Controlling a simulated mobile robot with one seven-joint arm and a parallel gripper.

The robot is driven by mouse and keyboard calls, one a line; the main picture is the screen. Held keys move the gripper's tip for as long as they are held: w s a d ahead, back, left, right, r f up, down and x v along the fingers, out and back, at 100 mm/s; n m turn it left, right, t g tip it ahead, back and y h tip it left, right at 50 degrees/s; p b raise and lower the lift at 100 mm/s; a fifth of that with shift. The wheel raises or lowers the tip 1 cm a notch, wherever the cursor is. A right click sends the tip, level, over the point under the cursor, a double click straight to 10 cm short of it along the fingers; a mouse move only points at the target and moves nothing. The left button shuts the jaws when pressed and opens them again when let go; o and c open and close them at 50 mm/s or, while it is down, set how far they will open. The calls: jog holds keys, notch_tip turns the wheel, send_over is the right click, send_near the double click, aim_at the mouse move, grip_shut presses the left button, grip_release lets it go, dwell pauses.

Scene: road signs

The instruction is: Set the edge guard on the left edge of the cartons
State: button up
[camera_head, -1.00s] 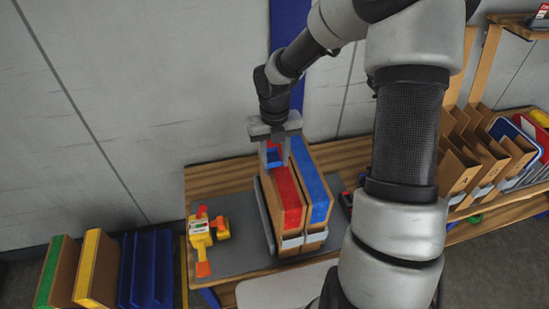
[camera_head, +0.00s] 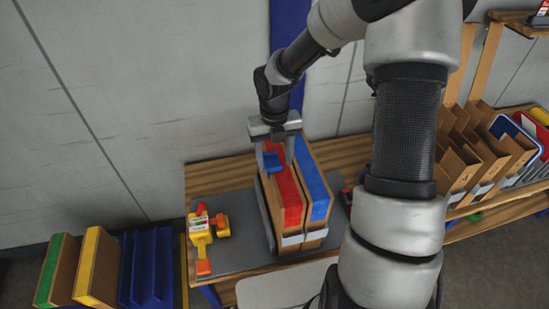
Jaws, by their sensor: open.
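Two narrow cartons stand upright side by side on a dark grey mat, the left one with a red top strip (camera_head: 289,194) and the right one with a blue top strip (camera_head: 318,190). A small blue edge guard (camera_head: 271,162) is at the far end of the left carton's upper left edge. It appears to rest there, but full contact cannot be made out. My gripper (camera_head: 275,160) is above that far end, pointing down. Its fingers are apart, one on each side of the guard.
A yellow and orange hand tool (camera_head: 202,239) lies on the mat (camera_head: 243,255) left of the cartons. Folders and a blue rack (camera_head: 147,269) stand at lower left. Cardboard dividers (camera_head: 466,160) stand at right. The wall is close behind the bench (camera_head: 217,178).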

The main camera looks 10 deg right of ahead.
aim_at(274, 166)
notch_tip(274, 166, up, 13)
jog(key=p, duration=0.1)
dwell(0.7)
